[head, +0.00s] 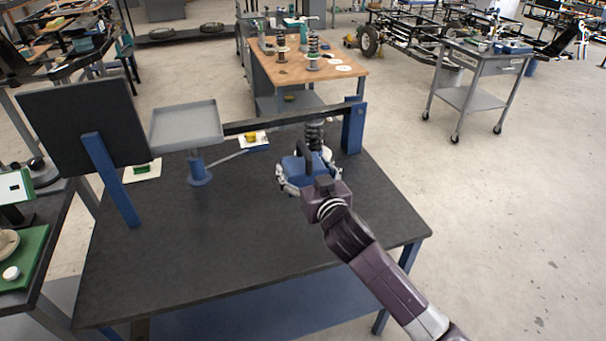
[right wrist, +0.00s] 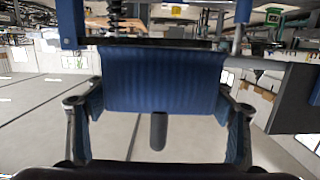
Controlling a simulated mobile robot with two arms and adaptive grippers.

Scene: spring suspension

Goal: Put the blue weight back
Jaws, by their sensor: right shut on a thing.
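The blue weight (head: 291,163) is a block with a dark handle, held above the black table beside the coil spring (head: 314,136). In the right wrist view the blue weight (right wrist: 160,82) fills the space between the fingers. My right gripper (head: 305,175) is shut on it. I cannot tell whether the weight touches the spring or the beam. A grey tray (head: 185,124) stands on a blue post at the left of the table. My left gripper is not in view.
A dark beam (head: 285,121) runs to a blue upright (head: 353,128) at the table's back right. A yellow piece (head: 251,137) and a green piece (head: 142,170) lie on pale cards. A dark panel (head: 80,115) stands at the left. The table's front is clear.

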